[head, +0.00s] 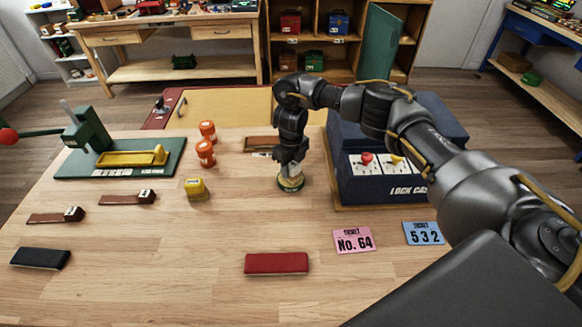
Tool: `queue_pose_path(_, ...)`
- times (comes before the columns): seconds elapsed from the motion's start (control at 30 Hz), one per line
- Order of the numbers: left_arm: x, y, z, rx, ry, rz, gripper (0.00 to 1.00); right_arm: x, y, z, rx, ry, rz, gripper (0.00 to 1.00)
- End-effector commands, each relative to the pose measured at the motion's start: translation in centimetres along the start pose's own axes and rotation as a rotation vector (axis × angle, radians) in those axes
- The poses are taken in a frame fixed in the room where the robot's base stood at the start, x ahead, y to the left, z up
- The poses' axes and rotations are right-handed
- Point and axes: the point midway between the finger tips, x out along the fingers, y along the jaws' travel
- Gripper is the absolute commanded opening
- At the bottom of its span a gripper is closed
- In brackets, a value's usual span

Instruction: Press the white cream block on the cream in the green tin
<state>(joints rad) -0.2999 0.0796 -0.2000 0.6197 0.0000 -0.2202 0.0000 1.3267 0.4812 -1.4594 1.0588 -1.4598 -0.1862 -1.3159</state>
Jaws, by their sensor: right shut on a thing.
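My right gripper (291,166) points straight down over the tin, shut on the white cream block. The block is almost fully hidden by the fingers and I cannot tell whether it touches the cream. My left gripper is not in view.
The dark blue lock case (388,190) stands close to the right of the tin. Two orange bottles (206,152) and a yellow block (196,190) stand left. A red block (276,263) and a pink ticket (354,240) lie in front. The table between is clear.

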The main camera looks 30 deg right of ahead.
Motion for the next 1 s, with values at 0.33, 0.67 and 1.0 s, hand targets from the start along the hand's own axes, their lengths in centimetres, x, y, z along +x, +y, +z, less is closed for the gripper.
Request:
queue_pose_path(0.33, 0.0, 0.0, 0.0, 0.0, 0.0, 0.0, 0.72, 0.2, 0.1, -0.1, -0.001, 0.002, 0.001, 0.19)
queue_pose_path(0.67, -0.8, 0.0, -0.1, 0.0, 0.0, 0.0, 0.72, -0.7, 0.1, -0.1, -0.001, 0.003, 0.001, 0.19)
queue_pose_path(1.0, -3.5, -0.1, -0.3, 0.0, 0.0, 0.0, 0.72, -3.8, 0.0, 0.0, -0.001, 0.001, 0.001, 0.19)
